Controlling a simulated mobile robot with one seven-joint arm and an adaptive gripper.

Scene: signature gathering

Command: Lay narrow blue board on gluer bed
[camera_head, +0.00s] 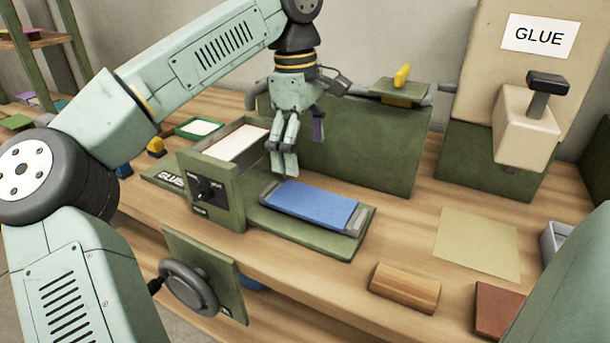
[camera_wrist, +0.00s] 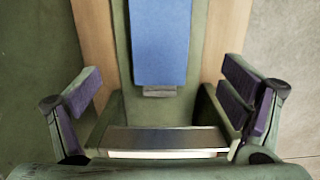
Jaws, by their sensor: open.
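The narrow blue board (camera_head: 310,205) lies flat on the green gluer bed (camera_head: 325,245), between grey end pieces. The board also shows at the top middle of the wrist view (camera_wrist: 158,40), with a grey end piece just below it. My gripper (camera_head: 283,165) is above and behind the left end of the board, pointing down, apart from it. In the wrist view its purple-padded fingers (camera_wrist: 160,105) are spread wide with nothing between them. The lower part of the gluer's box in that view is partly hidden by my gripper.
The gluer's green box (camera_head: 225,180) with a dial stands left of the bed, and a handwheel (camera_head: 188,288) is on its front. A tall green panel (camera_head: 350,150) stands behind. A wooden block (camera_head: 405,287) and a tan sheet (camera_head: 477,243) lie to the right. A glue dispenser (camera_head: 527,125) stands at the back right.

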